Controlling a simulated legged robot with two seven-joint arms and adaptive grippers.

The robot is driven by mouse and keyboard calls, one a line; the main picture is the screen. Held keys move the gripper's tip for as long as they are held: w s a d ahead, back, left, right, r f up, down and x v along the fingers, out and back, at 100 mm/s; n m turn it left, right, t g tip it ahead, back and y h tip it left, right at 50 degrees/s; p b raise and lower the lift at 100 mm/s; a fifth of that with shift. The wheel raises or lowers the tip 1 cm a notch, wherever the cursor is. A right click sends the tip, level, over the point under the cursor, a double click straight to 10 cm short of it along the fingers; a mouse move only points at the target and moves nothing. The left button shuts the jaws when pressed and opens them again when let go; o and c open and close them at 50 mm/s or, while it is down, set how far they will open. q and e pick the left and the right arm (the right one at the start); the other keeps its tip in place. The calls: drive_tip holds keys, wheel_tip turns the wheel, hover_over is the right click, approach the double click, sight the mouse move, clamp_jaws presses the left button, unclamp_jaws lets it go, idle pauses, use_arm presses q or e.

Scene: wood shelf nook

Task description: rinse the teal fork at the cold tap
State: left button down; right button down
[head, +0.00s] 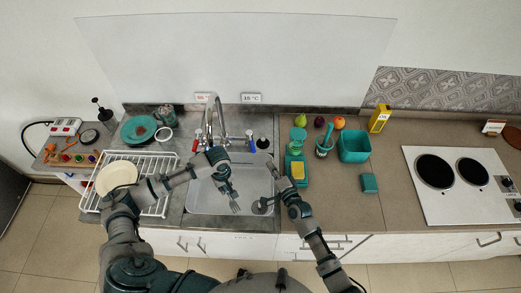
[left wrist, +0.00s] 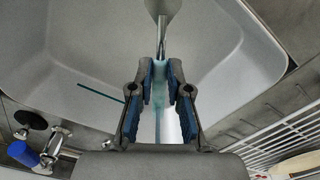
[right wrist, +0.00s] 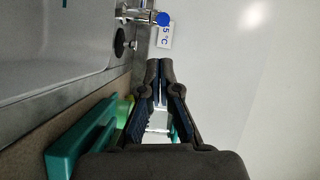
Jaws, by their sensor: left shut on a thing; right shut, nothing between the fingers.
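My left gripper (head: 229,187) is shut on the fork (head: 234,206), whose metal tines hang over the sink basin (head: 204,203). In the left wrist view the fork (left wrist: 163,18) runs out beyond the fingertips, with a teal strip between the fingers. The cold tap's blue handle (head: 250,134) is right of the spout (head: 220,110), below the 15 °C label (head: 251,98). It also shows in the right wrist view (right wrist: 163,19). My right gripper (head: 272,167) is shut and empty at the basin's right side, apart from that handle. I cannot tell whether water runs.
A red tap handle (head: 196,142) is left of the spout. A drying rack (head: 153,163) with a cream plate (head: 116,177) stands left. A yellow sponge (head: 297,170), teal bottle (head: 298,138) and teal bin (head: 354,146) stand right of the sink. A hob (head: 455,185) is further right.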

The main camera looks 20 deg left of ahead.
sight(254, 151)
drive_tip(key=x, duration=0.9)
drive_tip(key=shift+a, duration=0.15)
drive_tip(key=shift+w, duration=0.1)
drive_tip(key=shift+a, duration=0.1)
drive_tip(key=shift+s+a, duration=0.85)
drive_tip(key=shift+a, duration=0.2)
use_arm(q)
drive_tip(key=shift+d, duration=0.1)
drive_tip(key=shift+w, duration=0.1)
drive_tip(key=shift+d, duration=0.1)
use_arm(e)
drive_tip(key=shift+f, duration=0.1)
